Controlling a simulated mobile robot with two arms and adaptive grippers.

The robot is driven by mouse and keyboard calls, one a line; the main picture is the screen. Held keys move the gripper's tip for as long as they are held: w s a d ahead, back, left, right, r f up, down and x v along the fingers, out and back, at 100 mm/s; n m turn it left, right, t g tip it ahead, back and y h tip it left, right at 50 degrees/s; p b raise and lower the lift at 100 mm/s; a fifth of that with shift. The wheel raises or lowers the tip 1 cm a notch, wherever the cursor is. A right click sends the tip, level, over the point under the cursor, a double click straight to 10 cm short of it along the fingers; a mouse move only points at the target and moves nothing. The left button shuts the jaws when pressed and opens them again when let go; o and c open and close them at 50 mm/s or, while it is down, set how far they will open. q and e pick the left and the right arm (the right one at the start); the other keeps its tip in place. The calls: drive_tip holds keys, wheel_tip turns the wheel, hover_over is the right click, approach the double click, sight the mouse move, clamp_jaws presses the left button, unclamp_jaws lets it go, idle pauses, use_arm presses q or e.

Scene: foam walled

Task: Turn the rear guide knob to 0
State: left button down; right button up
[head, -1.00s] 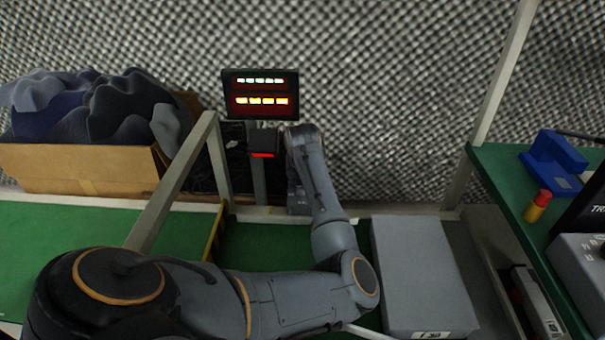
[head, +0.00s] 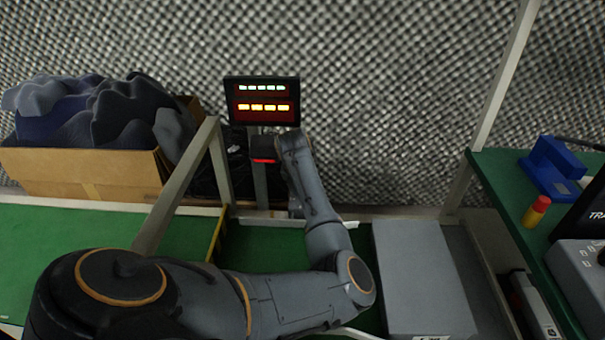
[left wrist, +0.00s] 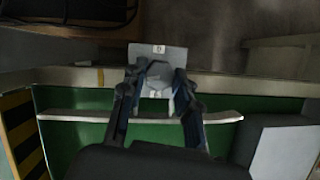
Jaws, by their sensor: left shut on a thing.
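The rear guide knob (left wrist: 157,79) is a grey piece between my left gripper's two dark fingers in the left wrist view. A light grey plate (left wrist: 174,57) with a small white label stands just beyond it. My left gripper (left wrist: 157,92) is shut on the knob, one finger on each side. The label's figure is too small to read surely, and the knob's angle is hard to tell. In the head view, my left arm reaches over the green conveyor, and its wrist hides the knob. My right gripper is in neither view.
A display (head: 262,101) with green and yellow bars stands at the back. A grey box (head: 422,280) lies right of my arm. A green table (head: 500,180) at the right holds a blue device (head: 551,168).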

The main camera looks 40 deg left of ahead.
use_arm(q)
drive_tip(key=c, duration=1)
unclamp_jaws()
